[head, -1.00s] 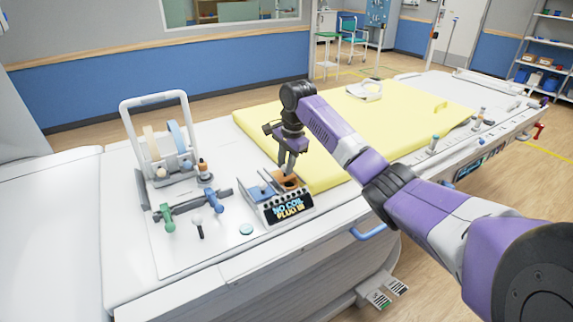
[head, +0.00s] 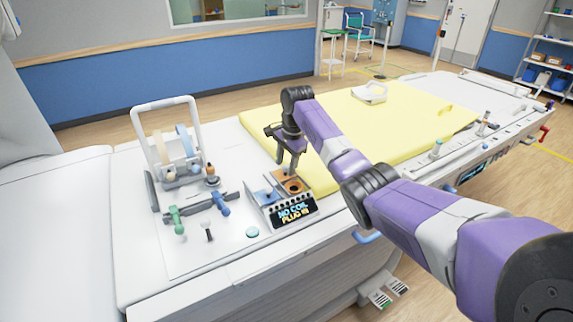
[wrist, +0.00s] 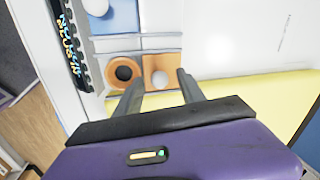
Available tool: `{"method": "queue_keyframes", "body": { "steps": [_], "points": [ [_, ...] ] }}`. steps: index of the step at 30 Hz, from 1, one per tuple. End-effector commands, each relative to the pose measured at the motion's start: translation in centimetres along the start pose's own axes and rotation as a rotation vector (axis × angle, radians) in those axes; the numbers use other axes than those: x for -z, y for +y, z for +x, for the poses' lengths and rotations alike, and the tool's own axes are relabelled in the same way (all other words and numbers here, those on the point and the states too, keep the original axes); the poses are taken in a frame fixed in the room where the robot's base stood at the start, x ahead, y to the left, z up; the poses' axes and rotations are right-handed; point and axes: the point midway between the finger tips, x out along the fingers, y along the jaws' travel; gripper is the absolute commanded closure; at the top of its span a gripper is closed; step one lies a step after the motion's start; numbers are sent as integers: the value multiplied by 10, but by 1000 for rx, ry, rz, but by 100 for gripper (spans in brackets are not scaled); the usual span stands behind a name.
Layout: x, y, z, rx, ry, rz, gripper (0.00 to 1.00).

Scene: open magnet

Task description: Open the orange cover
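The orange cover (wrist: 160,72) is a small flat panel with a pale round knob (wrist: 160,79). It lies beside an orange-framed round socket (wrist: 123,73), whose dark hole is uncovered. In the head view the orange cover (head: 284,173) sits behind the socket (head: 292,186), partly hidden by my gripper (head: 292,171). In the wrist view my gripper (wrist: 160,84) is open, with the knob showing between its fingertips. The fingers look empty and just above the cover; I cannot tell whether they touch the knob.
A blue cover (head: 264,195) with a pale knob is next to the orange socket. The "NO COIL PLUG IN" display (head: 294,213) faces front. A yellow mat (head: 360,125) lies behind. A white-handled rack (head: 165,103) and green and blue-handled levers (head: 178,218) stand left.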

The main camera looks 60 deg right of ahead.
Motion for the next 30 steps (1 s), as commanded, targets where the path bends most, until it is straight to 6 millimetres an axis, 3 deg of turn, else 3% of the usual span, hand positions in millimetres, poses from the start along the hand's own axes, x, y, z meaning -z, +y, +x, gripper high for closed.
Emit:
{"method": "queue_keyframes", "body": {
  "steps": [10, 21, 30],
  "points": [
    [-1, 1, -4, -2, -2, 1, 54],
    [0, 0, -60, 0, -1, 0, 54],
    [0, 1, -77, -2, -2, 1, 54]
  ]
}}
